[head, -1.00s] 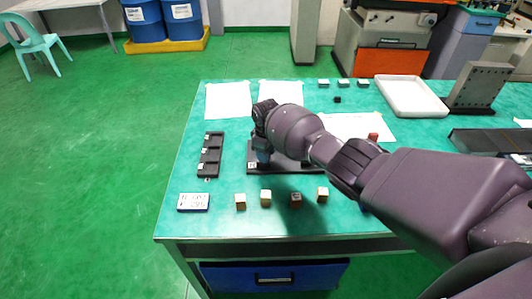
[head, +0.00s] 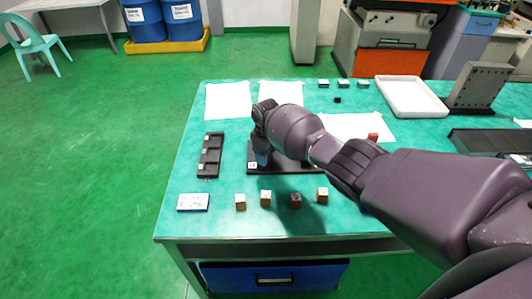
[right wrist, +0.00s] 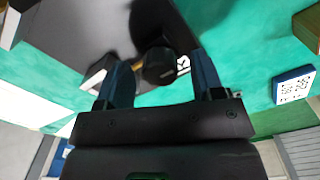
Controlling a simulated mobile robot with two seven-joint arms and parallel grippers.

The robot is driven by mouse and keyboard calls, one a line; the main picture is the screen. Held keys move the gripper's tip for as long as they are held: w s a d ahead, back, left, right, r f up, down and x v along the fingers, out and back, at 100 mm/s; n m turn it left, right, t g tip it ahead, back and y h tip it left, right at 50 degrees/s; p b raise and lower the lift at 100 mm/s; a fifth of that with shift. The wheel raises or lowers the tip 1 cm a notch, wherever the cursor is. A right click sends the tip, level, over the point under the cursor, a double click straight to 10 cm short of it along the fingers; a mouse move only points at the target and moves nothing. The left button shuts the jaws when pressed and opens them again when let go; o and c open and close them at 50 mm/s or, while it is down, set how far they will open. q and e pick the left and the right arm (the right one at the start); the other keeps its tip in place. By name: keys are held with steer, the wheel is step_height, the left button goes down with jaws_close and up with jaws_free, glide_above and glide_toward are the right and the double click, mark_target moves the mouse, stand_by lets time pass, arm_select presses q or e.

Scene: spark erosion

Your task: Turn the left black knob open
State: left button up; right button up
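In the right wrist view a round black knob (right wrist: 160,66) with a brass-coloured stem stands over a dark base plate (right wrist: 75,25). My right gripper (right wrist: 160,75) has its two blue-grey fingers on either side of the knob, with a small gap seen on both sides. In the head view my right gripper (head: 262,154) points down at the left end of the dark base plate (head: 290,170). The knob is hidden there behind my gripper and arm, and so is much of the plate. A small white label (head: 252,165) shows on the plate's left end. My left gripper is not in view.
Several small wooden cubes (head: 266,198) line the table's front, beside a white sign (head: 193,202). A black tray (head: 210,155) lies left of the plate. Paper sheets (head: 228,100) and a white bin (head: 410,96) lie behind. The table's left edge is near.

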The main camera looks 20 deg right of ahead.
steer(key=shift+r, duration=0.2)
step_height(320, 180, up, 9)
steer(key=shift+f+p, duration=0.1)
steer(key=shift+p, duration=0.75)
steer(key=shift+r, duration=0.8)
